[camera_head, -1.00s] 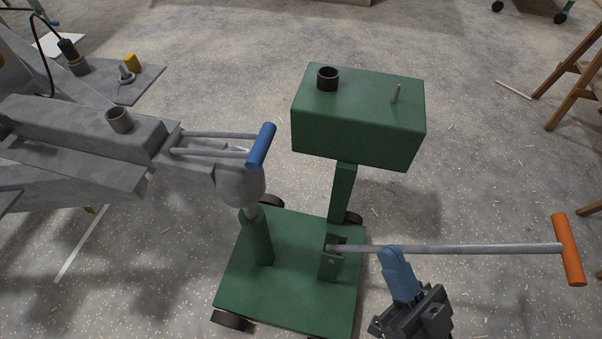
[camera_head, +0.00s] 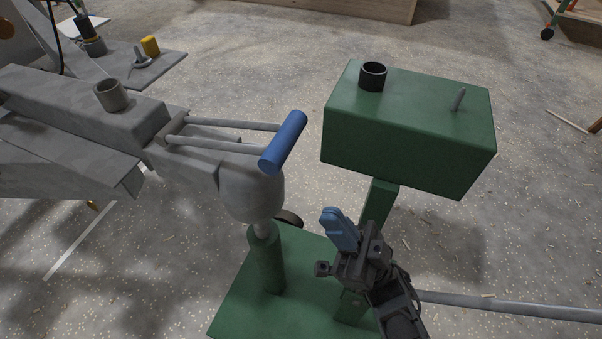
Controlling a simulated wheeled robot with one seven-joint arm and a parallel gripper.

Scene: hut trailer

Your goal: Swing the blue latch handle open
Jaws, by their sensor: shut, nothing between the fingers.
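The blue latch handle (camera_head: 284,141) is a cylinder crossing the ends of two grey rods. The rods lie low, nearly level, over the grey trailer coupler (camera_head: 251,190). My gripper (camera_head: 336,220) has blue fingertips pressed together, with nothing held. In the picture it is below and right of the handle, in front of the green post, clear of the handle. The underside of the handle is hidden.
A green box (camera_head: 410,130) on a post stands right of the handle. A green base (camera_head: 245,300) carries a post (camera_head: 266,262) under the coupler. A grey bar (camera_head: 510,306) sticks out to the right. A grey cup-like socket (camera_head: 110,95) sits on the trailer beam.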

